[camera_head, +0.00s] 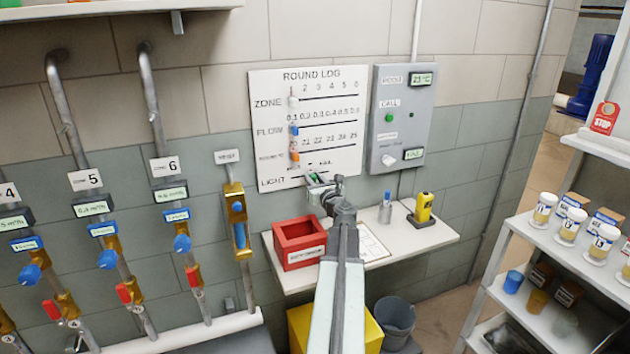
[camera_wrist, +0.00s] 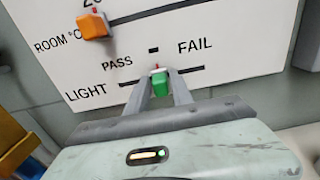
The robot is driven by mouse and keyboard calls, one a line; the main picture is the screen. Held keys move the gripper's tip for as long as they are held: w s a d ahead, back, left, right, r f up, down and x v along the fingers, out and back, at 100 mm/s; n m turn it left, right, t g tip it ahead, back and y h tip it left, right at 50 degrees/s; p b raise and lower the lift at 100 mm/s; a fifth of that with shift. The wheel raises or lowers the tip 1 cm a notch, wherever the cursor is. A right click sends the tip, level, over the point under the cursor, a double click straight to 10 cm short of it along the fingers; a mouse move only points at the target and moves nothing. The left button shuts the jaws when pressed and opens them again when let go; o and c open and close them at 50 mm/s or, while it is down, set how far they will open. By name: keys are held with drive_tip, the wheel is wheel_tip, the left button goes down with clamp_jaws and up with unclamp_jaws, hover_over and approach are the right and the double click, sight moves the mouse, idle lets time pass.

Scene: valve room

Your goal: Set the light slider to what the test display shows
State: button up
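The light slider is a green knob (camera_wrist: 160,85) on the LIGHT line at the bottom of the white round log board (camera_head: 340,130). In the wrist view it sits about midway between the PASS and FAIL labels. My gripper (camera_wrist: 162,75) has one finger on each side of the knob, seemingly against it. In the head view, my gripper (camera_head: 315,182) reaches the board's lower edge and partly hides the slider. The test display (camera_head: 414,154) is on the grey panel (camera_head: 402,110) right of the board; its small text seems to read FAIL.
Orange (camera_wrist: 95,25), blue (camera_head: 294,130) and white (camera_head: 293,101) sliders sit above on the board. Below is a shelf (camera_head: 440,238) with a red bin (camera_head: 298,243) and a yellow device (camera_head: 423,208). Pipes with valves stand left; a white rack (camera_head: 545,240) stands right.

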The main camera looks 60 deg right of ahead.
clamp_jaws()
idle(1.2)
